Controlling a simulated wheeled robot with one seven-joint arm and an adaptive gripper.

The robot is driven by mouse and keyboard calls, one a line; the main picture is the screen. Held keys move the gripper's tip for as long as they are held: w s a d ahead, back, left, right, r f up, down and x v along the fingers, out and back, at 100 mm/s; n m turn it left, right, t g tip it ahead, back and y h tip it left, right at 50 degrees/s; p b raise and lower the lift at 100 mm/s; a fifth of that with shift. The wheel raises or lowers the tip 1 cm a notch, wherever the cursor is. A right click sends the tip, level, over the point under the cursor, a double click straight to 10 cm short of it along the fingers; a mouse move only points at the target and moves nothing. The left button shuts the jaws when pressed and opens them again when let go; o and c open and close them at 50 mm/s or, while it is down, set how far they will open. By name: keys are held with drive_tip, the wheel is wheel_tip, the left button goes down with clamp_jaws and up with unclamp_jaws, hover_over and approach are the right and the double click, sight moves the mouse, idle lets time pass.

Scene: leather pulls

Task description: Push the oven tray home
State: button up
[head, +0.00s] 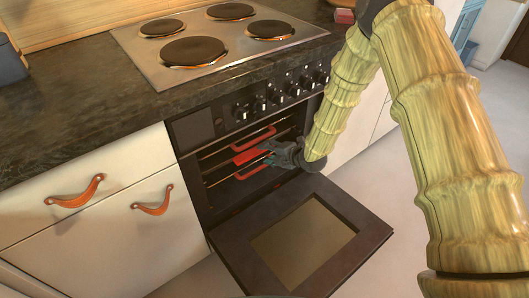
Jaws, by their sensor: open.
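The oven (190,150) stands open, with its door (236,257) folded down flat in front. Inside the cavity are thin metal rack or tray edges (222,179). Red-orange pieces show at the opening: an upper bar (254,136), a flat red piece (246,157) and a lower bar (250,173). I cannot tell which of these belong to the oven tray. My gripper (268,152) is open at the oven mouth, above the door's inner end, with its fingers pointing left beside the red pieces. Whether it touches them is unclear. My gripper and arm hide the right part of the cavity.
A hob with several burners (193,52) sits in the dark counter (75,110) above the oven. Knobs (290,88) line the oven's front. White cupboards with orange leather pulls (75,192) stand left. Open floor (425,125) lies to the right.

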drive_tip(key=v, duration=0.8)
drive_tip(key=s+d+f+m+g+h, duration=0.1)
drive_tip(key=s+d+f+m+h, duration=0.1)
drive_tip(key=s+f+m, duration=0.4)
drive_tip(key=s+d+f+m+g+h, duration=0.2)
drive_tip(key=s+d+f+m, duration=0.3)
drive_tip(key=s, duration=0.9)
drive_tip(key=s+d+f+m+g+h, duration=0.2)
drive_tip(key=s+d+f+m, duration=0.1)
drive_tip(key=s+f+m, duration=0.5)
drive_tip(key=shift+s+d+f, duration=0.1)
drive_tip(key=shift+s+d, duration=0.1)
drive_tip(key=shift+s, duration=0.3)
drive_tip(key=shift+s+d+f, duration=0.1)
drive_tip(key=shift+s+d, duration=0.05)
drive_tip(key=shift+s, duration=0.35)
drive_tip(key=s+d+m+g+h, duration=0.2)
drive_tip(key=s+d+m+g, duration=0.2)
drive_tip(key=s+m, duration=0.75)
drive_tip(key=s+r+n+p, duration=0.3)
drive_tip(key=r+p, duration=1.6)
drive_tip(key=p, duration=0.1)
drive_tip(key=shift+s+n+p, duration=0.25)
drive_tip(key=shift+n+p, duration=0.05)
drive_tip(key=shift+n, duration=0.05)
